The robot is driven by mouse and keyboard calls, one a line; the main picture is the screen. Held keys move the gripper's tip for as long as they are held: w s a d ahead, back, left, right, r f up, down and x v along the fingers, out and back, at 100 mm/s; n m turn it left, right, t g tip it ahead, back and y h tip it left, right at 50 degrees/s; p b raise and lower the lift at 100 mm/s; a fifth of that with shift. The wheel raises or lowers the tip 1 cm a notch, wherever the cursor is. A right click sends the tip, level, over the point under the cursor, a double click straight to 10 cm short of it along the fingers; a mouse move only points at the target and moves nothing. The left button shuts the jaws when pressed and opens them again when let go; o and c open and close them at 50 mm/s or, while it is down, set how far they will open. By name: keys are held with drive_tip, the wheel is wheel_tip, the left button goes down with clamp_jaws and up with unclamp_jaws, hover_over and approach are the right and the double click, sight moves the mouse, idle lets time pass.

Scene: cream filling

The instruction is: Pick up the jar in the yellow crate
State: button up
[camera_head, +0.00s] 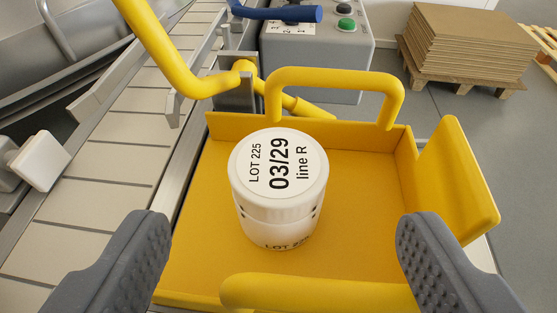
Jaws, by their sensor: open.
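The white jar (278,190) stands upright in the yellow crate (208,250). Its lid reads "LOT 225 03/29 line R", and more lettering shows low on its side. It stands on the crate floor, left of the crate's middle and apart from the walls. My gripper (280,262) is open, with one grey finger at the lower left and one at the lower right. The jar is ahead of the fingers, in the gap between them, and neither finger touches it. A yellow handle crosses the crate's near side and partly hides the floor there.
A second yellow handle (335,77) rises at the crate's far edge. A slatted conveyor (95,165) with a yellow rail (165,55) runs along the left. A grey control box (318,50) with a green button stands behind. Stacked cardboard (465,40) sits on a pallet at the back right.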

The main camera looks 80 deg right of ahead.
sight(283, 198)
drive_tip(key=shift+f+b+x, duration=0.2)
drive_tip(key=shift+b+x, duration=0.1)
drive_tip(key=shift+x, duration=1.05)
drive_tip(key=shift+f+b+x, duration=0.2)
drive_tip(key=shift+b+x, duration=0.05)
drive_tip(key=shift+x, duration=1.1)
drive_tip(key=shift+a, duration=0.2)
drive_tip(key=c, duration=1.1)
